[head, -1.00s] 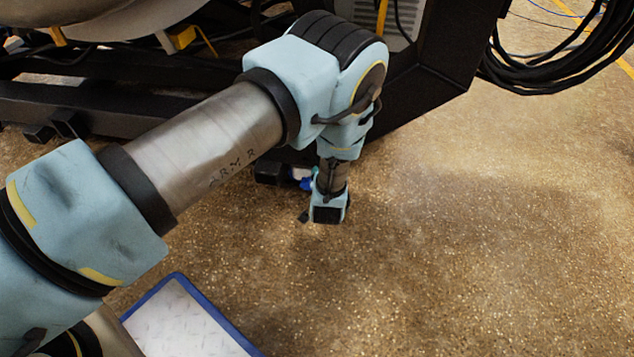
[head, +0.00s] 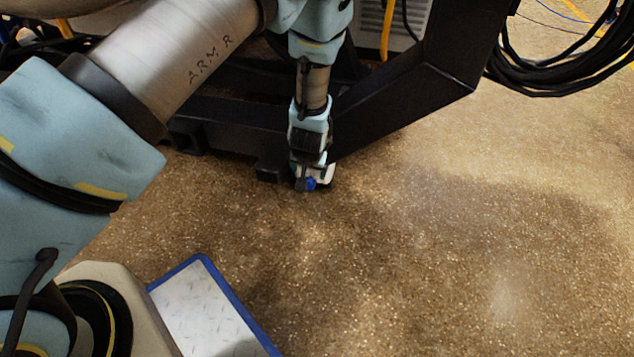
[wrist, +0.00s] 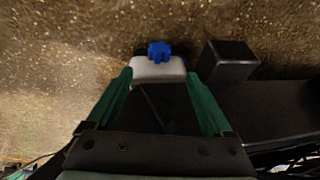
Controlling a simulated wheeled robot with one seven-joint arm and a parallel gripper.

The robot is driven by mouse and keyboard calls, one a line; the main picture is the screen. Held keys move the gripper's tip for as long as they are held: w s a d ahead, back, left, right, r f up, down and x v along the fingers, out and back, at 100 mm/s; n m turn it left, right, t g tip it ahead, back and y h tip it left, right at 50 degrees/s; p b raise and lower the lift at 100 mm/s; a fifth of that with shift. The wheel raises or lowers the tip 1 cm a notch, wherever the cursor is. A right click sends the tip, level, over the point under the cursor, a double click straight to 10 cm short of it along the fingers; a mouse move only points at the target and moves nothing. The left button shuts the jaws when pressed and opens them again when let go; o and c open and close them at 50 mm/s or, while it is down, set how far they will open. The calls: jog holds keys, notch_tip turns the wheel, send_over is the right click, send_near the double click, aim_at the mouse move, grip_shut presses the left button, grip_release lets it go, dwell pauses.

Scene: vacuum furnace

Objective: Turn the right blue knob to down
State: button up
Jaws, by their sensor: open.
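The blue knob (wrist: 159,51) has a lobed rim and sits on a white block (wrist: 158,69), ahead of my fingers in the wrist view. In the head view the knob (head: 311,184) shows low by the frame's foot, with the white block (head: 327,174) beside it. My gripper (wrist: 157,82) is open, its two green fingers apart with the white block between and just beyond their tips. The knob is beyond the tips and not held. In the head view my gripper (head: 303,180) is close to the knob and partly hides the block.
A black square beam end (wrist: 232,60) lies just right of the white block. The black machine frame (head: 440,75) rises behind my gripper. Coiled black cables (head: 555,65) hang at upper right. The speckled floor (head: 430,260) in front is clear.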

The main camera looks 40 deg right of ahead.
aim_at(310, 181)
jog(key=b+x, duration=0.4)
jog(key=x, duration=0.6)
jog(key=shift+d+f+b, duration=0.15)
jog(key=shift+f+b, duration=0.15)
jog(key=shift+b, duration=0.1)
jog(key=shift+c, duration=0.3)
grip_shut()
jog(key=shift+s+p, duration=0.1)
jog(key=shift+p, duration=0.2)
jog(key=shift+r, duration=0.1)
jog(key=shift+t+y+p, duration=0.4)
jog(key=shift+t+p, duration=0.15)
jog(key=shift+t, duration=0.05)
